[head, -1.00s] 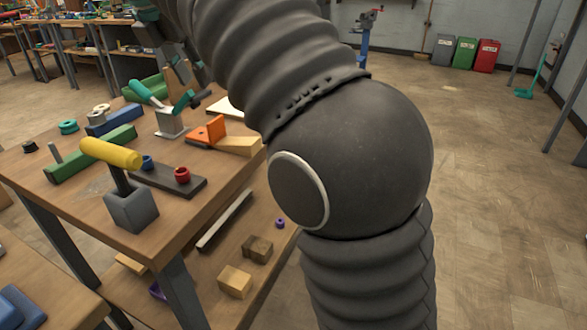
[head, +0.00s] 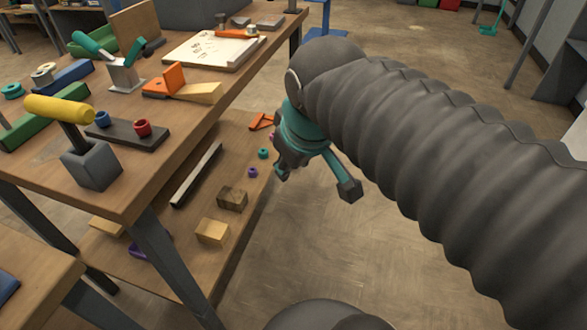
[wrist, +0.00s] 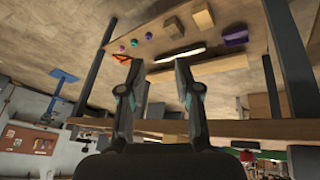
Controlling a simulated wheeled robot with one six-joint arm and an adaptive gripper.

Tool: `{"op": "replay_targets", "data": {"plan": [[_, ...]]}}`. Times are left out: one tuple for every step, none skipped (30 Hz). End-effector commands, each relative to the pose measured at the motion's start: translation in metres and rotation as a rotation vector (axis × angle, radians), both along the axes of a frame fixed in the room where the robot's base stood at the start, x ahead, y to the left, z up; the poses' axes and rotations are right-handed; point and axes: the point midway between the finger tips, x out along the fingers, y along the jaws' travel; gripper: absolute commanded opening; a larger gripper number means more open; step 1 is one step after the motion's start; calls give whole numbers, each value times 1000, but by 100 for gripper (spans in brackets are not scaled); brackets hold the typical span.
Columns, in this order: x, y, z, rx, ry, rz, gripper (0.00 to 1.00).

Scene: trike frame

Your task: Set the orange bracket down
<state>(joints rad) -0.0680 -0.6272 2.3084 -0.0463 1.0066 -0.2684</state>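An orange bracket (head: 261,122) lies on the lower shelf, partly hidden by my gripper. It also shows in the wrist view (wrist: 121,59), at the tip of the left finger; I cannot tell whether they touch. Another orange angled piece (head: 170,80) stands on the table top beside a wooden wedge. My gripper (head: 314,180) hangs just off the shelf's right edge, below the table top. In the wrist view my gripper (wrist: 157,66) has its fingers wide apart with nothing held between them.
The lower shelf (head: 185,225) also holds wooden blocks (head: 212,232), a pale bar (head: 197,175) and small purple and teal rings. Open floor lies to the right.

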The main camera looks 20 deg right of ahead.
Motion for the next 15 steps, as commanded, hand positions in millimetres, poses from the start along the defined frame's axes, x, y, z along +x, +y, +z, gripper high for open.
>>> {"op": "replay_targets", "data": {"plan": [[-13,-4,-15,45,-11,-87,33],[-18,-6,-23,70,-18,-131,33],[-24,-7,-31,99,-23,-185,33],[-27,-8,-36,118,-29,-218,33],[-30,-9,-41,133,-31,-245,33],[-33,-9,-46,148,-34,-273,33],[-34,-10,-48,158,-37,-290,33],[-35,-10,-50,165,-39,-301,33],[-36,-10,-51,170,-39,-311,33],[-37,-10,-52,172,-39,-315,33],[-37,-10,-52,173,-39,-317,33],[-37,-10,-52,173,-38,-316,33],[-36,-10,-52,173,-38,-316,33],[-36,-10,-52,172,-38,-315,33],[-36,-10,-52,172,-38,-314,33]]}}
